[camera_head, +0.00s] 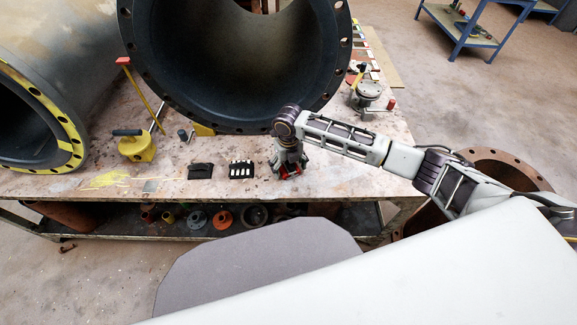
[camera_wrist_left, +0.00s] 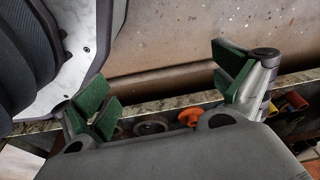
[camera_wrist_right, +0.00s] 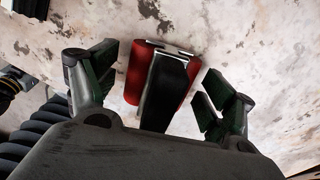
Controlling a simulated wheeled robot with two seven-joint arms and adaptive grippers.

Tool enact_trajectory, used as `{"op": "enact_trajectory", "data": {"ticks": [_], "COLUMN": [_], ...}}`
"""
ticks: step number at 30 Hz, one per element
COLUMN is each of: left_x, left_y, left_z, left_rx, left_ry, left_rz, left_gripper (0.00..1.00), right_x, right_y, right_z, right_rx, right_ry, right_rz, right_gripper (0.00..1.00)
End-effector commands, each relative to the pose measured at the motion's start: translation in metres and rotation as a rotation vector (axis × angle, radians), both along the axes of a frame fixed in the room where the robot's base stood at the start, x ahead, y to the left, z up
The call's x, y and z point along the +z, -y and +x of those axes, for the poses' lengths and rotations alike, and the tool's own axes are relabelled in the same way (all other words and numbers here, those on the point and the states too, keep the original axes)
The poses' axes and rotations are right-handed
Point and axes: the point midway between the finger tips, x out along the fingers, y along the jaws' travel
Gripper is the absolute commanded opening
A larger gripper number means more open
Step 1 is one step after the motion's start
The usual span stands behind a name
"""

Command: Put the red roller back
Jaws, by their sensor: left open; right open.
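The red roller (camera_wrist_right: 137,72) lies on the worktable in the right wrist view, a red body with a black middle part and a metallic edge at the far end. My right gripper (camera_wrist_right: 160,76) is open, with its green-padded fingers on either side of the roller and gaps visible between. In the head view my right gripper (camera_head: 288,170) is down at the table's front part, hiding most of the roller, with only bits of red showing. My left gripper (camera_wrist_left: 167,82) is open and empty over the table's front edge in the left wrist view; it does not show in the head view.
A large dark flanged pipe (camera_head: 160,75) stands behind my right gripper. Another pipe with a yellow flange (camera_head: 72,135) is at left. A black pouch (camera_head: 200,171), a black case with white pieces (camera_head: 241,170) and a yellow tool (camera_head: 137,148) lie left of the gripper. A shelf below holds several parts.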

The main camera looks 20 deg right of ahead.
Motion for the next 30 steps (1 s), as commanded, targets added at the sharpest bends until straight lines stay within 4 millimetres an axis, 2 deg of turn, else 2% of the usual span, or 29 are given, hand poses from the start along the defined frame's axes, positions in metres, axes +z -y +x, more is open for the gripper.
{"op": "enact_trajectory", "data": {"ticks": [5,11,16,19,30], "left_x": [0.001,0.005,-0.005,-0.016,-0.033], "left_y": [0.0,0.001,-0.004,-0.014,-0.023], "left_z": [0.003,0.006,0.0,-0.007,-0.023], "left_rx": [0.0,0.0,0.002,0.002,0.004], "left_ry": [0.005,0.018,0.021,0.019,0.03], "left_rz": [0.0,-0.003,0.002,0.012,0.017], "left_gripper": [0.97,0.97,0.97,0.97,0.97], "right_x": [0.002,0.014,0.033,0.048,0.101], "right_y": [0.0,0.0,0.0,0.0,0.0], "right_z": [0.0,0.001,0.001,0.001,0.001], "right_rx": [0.0,-0.001,0.0,0.001,0.0], "right_ry": [0.0,0.001,0.002,0.002,0.001], "right_rz": [0.0,-0.001,0.0,0.0,0.0], "right_gripper": [0.83,0.83,0.83,0.83,0.83]}}
